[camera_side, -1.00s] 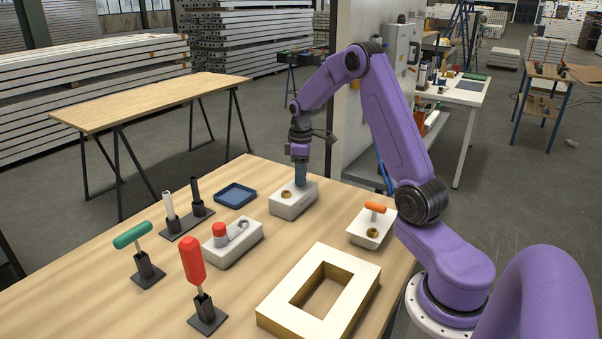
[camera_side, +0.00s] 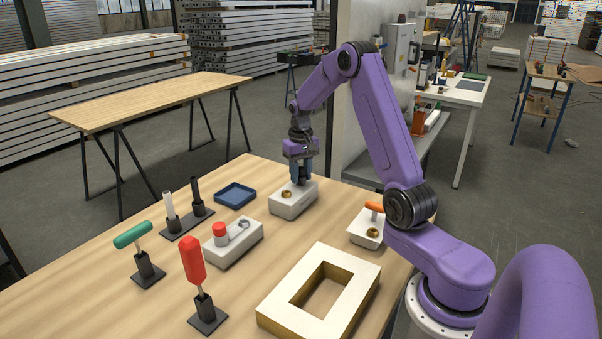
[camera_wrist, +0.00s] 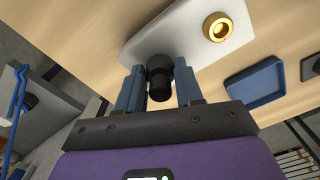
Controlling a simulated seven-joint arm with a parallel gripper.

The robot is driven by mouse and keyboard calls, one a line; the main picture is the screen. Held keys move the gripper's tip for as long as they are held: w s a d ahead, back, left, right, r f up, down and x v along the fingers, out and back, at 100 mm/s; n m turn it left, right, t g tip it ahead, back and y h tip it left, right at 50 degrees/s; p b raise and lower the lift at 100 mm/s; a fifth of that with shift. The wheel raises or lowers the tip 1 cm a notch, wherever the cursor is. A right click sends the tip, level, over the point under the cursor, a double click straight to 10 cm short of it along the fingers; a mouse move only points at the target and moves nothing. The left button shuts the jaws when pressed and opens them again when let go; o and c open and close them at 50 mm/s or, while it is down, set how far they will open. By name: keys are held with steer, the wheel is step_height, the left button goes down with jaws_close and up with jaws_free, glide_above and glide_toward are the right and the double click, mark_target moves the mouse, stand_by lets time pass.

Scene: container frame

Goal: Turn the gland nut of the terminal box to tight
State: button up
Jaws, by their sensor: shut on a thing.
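The terminal box (camera_side: 291,207) is a pale block toward the back of the wooden table, with a brass round fitting (camera_side: 286,194) on top. In the wrist view the box (camera_wrist: 188,38) also shows, with the brass ring to the right of a black gland nut (camera_wrist: 159,78) standing up from it. My gripper (camera_side: 301,181) points down at the box top. In the wrist view its two blue fingers (camera_wrist: 160,88) stand on either side of the black nut, shut on it. The contact at the fingertips is partly hidden; in the side view the fingers cover the nut.
A blue tray (camera_side: 235,194) lies left of the box. A white box with a red cap (camera_side: 232,246), a white box with an orange handle (camera_side: 366,238) and a large white frame (camera_side: 319,298) stand nearer. Handled tools in black stands (camera_side: 206,315) are at left.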

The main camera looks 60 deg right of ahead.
steer(key=m, duration=0.5)
steer(key=shift+w+r+m, duration=0.1)
steer(key=shift+m, duration=0.2)
stand_by(0.4)
steer(key=o, duration=1)
steer(key=shift+o, duration=0.2)
step_height(320, 180, up, 17)
steer(key=shift+r, duration=0.2)
